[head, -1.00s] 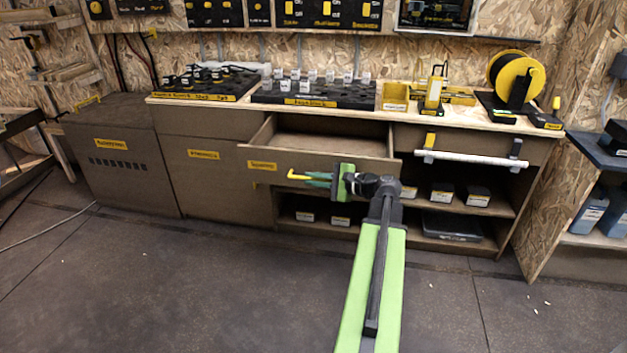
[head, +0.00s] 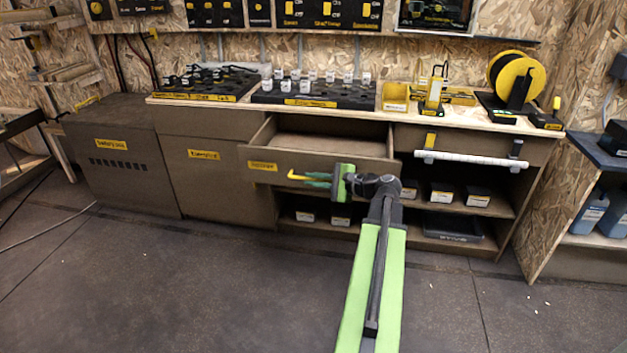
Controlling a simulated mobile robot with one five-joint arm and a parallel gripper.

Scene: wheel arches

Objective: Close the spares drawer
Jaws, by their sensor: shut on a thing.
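The spares drawer (head: 345,164) is pulled out from the brown workbench, left of the open shelves. Its open top shows a pale inside, and a yellow label with blurred lettering is on the left of its front. My gripper (head: 317,180) is in front of the drawer front, with its green-teal fingers pointing left. The fingers are shut on a thin, bent yellow bar (head: 298,177). I cannot tell whether this bar is fixed to the drawer front. My wrist and arm hide part of the drawer's lower right front.
The worktop carries black racks (head: 318,92), a yellow bin (head: 395,96) and a yellow reel (head: 513,78). A white bar (head: 470,159) juts out at the right. The floor in front is mostly clear.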

